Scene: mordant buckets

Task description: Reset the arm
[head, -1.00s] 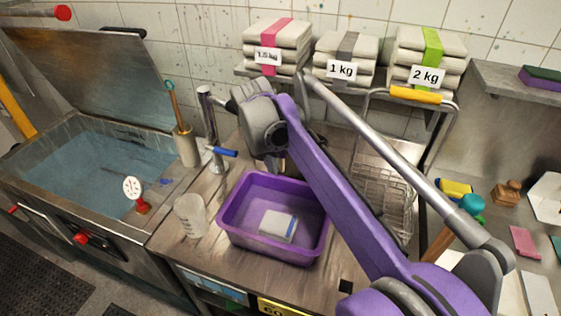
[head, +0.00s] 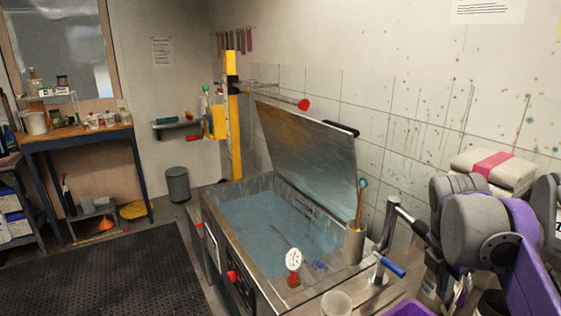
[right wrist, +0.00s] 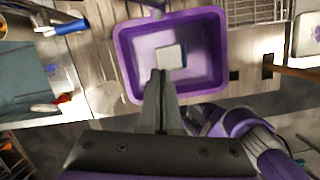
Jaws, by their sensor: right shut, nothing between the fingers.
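My right arm's grey and purple links fill the lower right of the head view. In the right wrist view, my right gripper (right wrist: 160,78) is shut and empty. Its fingers point toward the purple tub (right wrist: 123,60), overlapping its near edge in the picture. A small pale block with a blue edge (right wrist: 170,57) lies in the tub, just beyond the fingertips and apart from them. Only a sliver of the tub shows at the head view's bottom edge. My left gripper is in neither view.
A steel bath of blue liquid (head: 262,222) with a raised lid (head: 305,150) stands mid-view. A tap with a blue handle (head: 390,264), a brush holder (head: 354,243) and a clear beaker (head: 337,303) are near my right arm. Pale bundles (head: 496,170) sit behind it. The floor mat (head: 90,265) is clear.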

